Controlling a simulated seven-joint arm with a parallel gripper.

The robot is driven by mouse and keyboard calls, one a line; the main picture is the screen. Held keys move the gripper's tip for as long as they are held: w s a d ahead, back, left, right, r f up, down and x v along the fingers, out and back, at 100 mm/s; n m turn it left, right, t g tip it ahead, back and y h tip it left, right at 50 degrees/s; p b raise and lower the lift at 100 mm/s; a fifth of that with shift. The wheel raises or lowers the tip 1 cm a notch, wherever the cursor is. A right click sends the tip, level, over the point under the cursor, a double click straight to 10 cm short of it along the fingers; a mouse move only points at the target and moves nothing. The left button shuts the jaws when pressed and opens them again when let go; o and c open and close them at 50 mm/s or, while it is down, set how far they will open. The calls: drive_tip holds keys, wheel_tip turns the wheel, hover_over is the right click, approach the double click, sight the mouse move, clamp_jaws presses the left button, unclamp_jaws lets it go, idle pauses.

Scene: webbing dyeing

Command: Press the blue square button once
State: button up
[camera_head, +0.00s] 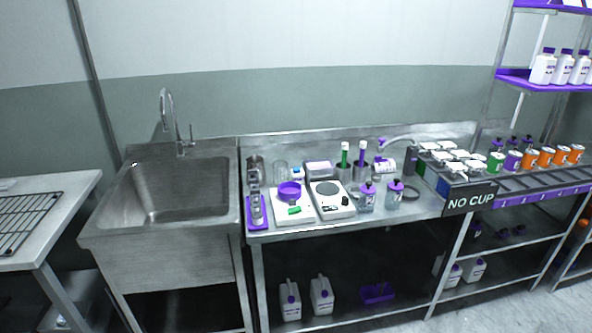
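I cannot make out a blue square button for certain at this size. Two white devices sit on the steel counter (420,207). The left white device (283,218) carries a purple bowl (289,190) and shows a small green patch at its front. The right white device (325,212) has a round grey plate on top and a dark knob at its front right. A dark blue patch (443,187) shows on the unit with white lids, too small to identify. My gripper is not in view.
A steel sink (180,192) with a tall tap is at the left. Pump bottles (367,198) stand right of the devices. A "NO CUP" sign (470,199) hangs on the counter's front right. A wire rack (25,220) lies on the left table.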

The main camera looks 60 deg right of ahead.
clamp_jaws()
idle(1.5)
